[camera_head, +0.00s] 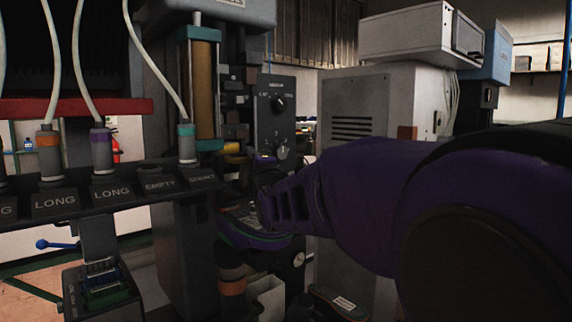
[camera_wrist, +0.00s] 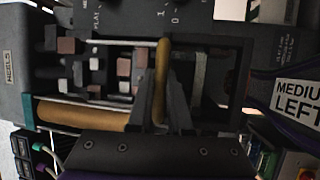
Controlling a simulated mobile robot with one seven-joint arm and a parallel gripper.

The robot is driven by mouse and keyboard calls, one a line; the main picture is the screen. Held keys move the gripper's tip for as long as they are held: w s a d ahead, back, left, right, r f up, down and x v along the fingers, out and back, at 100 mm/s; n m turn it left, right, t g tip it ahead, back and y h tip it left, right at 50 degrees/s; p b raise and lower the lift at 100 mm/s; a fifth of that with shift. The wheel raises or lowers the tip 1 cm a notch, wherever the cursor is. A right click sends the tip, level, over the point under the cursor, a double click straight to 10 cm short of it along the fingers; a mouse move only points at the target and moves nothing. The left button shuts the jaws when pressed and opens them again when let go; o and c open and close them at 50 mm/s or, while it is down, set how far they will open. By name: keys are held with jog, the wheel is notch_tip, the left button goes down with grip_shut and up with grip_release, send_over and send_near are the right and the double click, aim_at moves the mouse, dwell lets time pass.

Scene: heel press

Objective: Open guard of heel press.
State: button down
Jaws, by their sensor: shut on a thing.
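The heel press is a dark machine with a tan cylinder (camera_head: 205,90) between teal end caps; the cylinder also shows in the wrist view (camera_wrist: 80,114). A yellow bar (camera_wrist: 162,65), which looks like the guard's handle, crosses the opening in the wrist view. A small yellow part shows below the cylinder in the head view (camera_head: 233,148). My gripper (camera_wrist: 163,100) is shut on the yellow bar, with dark fingers on both sides of it. In the head view my purple arm hides much of the grip. How far the guard stands open I cannot tell.
A rack (camera_head: 110,192) with labelled slots and cabled connectors stands at the left. A dark panel with knobs (camera_head: 279,110) is behind the gripper. A grey cabinet (camera_head: 350,105) stands behind my arm. A "MEDIUM LEFT" label (camera_wrist: 300,97) is close at the right in the wrist view.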

notch_tip(320, 180, up, 8)
jog(key=shift+f+p, duration=0.1)
jog(key=shift+p, duration=1.15)
jog(key=c, duration=0.8)
grip_release()
jog(key=shift+f, duration=0.1)
jog(key=shift+c, duration=0.2)
